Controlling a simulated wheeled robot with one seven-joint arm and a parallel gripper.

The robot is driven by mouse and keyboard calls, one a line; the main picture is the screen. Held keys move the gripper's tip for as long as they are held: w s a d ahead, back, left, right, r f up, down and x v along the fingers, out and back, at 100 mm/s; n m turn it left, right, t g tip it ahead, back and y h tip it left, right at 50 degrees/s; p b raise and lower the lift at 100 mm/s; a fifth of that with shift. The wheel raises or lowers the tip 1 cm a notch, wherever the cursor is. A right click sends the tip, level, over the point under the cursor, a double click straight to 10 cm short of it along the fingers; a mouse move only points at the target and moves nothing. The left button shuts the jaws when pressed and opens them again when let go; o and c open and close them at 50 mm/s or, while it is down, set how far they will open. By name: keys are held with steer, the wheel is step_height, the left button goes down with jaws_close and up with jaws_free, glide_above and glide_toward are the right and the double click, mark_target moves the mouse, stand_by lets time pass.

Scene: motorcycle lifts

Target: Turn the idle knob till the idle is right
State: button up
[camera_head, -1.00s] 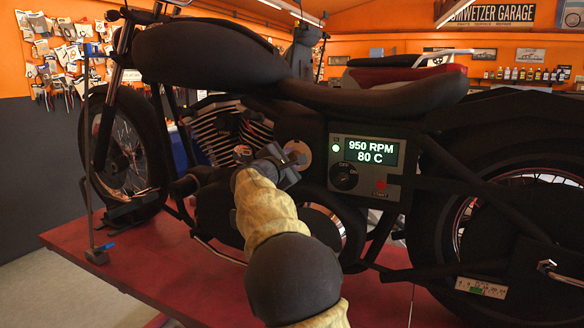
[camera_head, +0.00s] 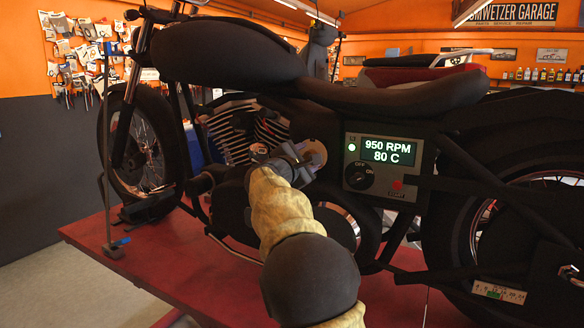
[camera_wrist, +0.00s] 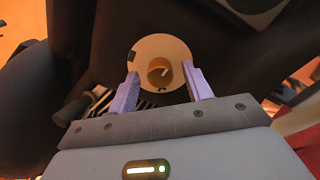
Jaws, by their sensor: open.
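The idle knob (camera_wrist: 159,72) is a small brass-coloured knob with a light line on its face. It sits on a round pale plate (camera_wrist: 160,48) with a dark square mark at its left edge. In the wrist view my gripper (camera_wrist: 160,80) is open, with one purple finger on each side of the knob and gaps between. Whether the fingertips are level with the knob is unclear. In the head view my gripper (camera_head: 304,162) is at the plate (camera_head: 316,152) and hides the knob. The display (camera_head: 387,150) reads 950 RPM and 80 C.
The dark motorcycle (camera_head: 230,55) stands on a red lift (camera_head: 190,265). The control panel (camera_head: 412,160), right of my gripper, has a green lamp, an OFF/ON switch (camera_head: 360,176) and a red START button (camera_head: 397,184). The finned engine (camera_head: 232,128) is at the left.

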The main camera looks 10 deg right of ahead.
steer(key=b+v, duration=0.3)
steer(key=v, duration=1.4)
steer(key=shift+b, duration=0.35)
steer(key=shift+w+d, duration=0.1)
steer(key=s+d+f+m+g+y, duration=0.2)
steer(key=d+f+g, duration=0.1)
steer(key=f, duration=0.5)
steer(key=s+d+f+m+g+y, duration=0.1)
steer(key=s+d+f+m+g, duration=0.15)
steer(key=f, duration=0.55)
steer(key=s+d+f+m+g+y, duration=0.1)
steer(key=s+d+f+g+y, duration=0.2)
steer(key=f, duration=0.5)
steer(key=s+d+f+m+g+y, duration=0.2)
steer(key=s+f+m+g+y, duration=0.2)
steer(key=s+f+m, duration=1.05)
steer(key=s+r+n+p, duration=0.1)
steer(key=s+r+p, duration=0.3)
steer(key=r+p, duration=1)
steer(key=shift+s+a+r+n+y+p, duration=0.15)
steer(key=shift+a+r+n+y+p, duration=0.15)
steer(key=shift+p, duration=0.75)
